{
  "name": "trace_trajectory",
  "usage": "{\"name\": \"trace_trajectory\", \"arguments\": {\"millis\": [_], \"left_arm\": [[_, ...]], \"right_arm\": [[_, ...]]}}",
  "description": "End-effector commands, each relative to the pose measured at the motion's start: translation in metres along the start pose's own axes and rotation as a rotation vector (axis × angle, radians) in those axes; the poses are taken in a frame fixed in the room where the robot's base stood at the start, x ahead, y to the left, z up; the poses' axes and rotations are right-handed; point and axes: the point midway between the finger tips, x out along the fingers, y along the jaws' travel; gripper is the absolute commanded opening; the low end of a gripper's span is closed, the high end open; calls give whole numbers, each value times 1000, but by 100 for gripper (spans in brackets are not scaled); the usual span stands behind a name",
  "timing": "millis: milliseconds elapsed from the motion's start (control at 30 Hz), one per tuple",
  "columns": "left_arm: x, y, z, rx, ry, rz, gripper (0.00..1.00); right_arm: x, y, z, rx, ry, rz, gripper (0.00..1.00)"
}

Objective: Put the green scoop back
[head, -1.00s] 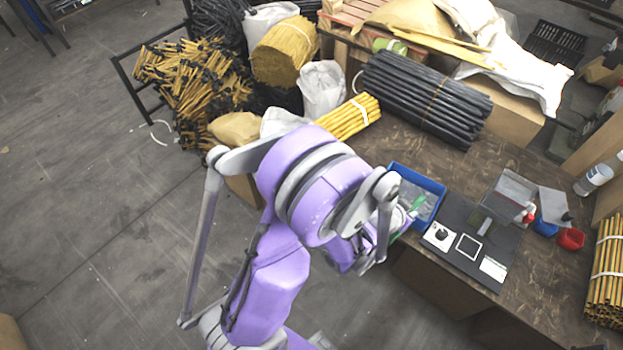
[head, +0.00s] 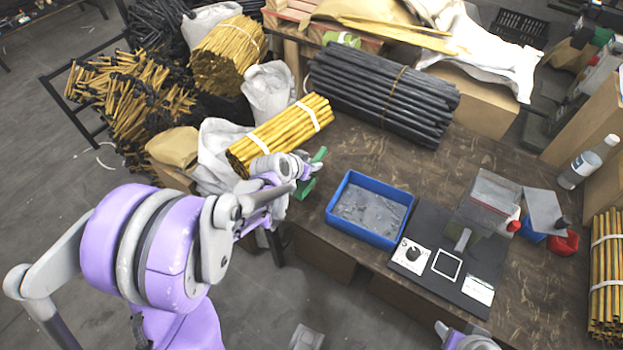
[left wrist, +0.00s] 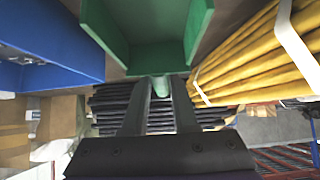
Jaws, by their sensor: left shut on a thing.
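My left gripper (head: 308,172) is shut on the green scoop (head: 304,188). It holds the scoop at the left end of the workbench, left of the blue bin and beside the yellow rod bundle. Gripper and arm hide part of the scoop in the head view. In the left wrist view the scoop's open body (left wrist: 148,55) fills the top middle, with its handle between the fingers (left wrist: 160,100). The blue bin (head: 337,222) stands on the bench with grey small parts inside. My right gripper is not in view.
Black rods (head: 385,95) lie along the back of the bench; the yellow bundle (head: 285,132) lies at its left end. Bench surface behind the bin is bare.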

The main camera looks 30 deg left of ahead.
Motion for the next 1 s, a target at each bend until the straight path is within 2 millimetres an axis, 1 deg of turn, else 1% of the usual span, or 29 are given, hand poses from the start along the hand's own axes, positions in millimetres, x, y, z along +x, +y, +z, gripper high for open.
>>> {"name": "trace_trajectory", "arguments": {"millis": [33,233,433,667,800,833,967,1000], "left_arm": [[5,0,5,0,0,0,0],[15,0,17,0,0,0,0],[34,0,36,0,-1,0,0],[34,0,37,0,0,0,0],[36,0,40,0,-1,0,0],[36,0,40,0,-1,0,30],[36,0,39,0,0,0,54],[36,0,39,0,0,0,57]], "right_arm": [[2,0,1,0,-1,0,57],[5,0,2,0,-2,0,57],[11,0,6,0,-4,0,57],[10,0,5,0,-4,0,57],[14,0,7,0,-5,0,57],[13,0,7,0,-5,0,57],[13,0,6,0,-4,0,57],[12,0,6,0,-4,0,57]]}}
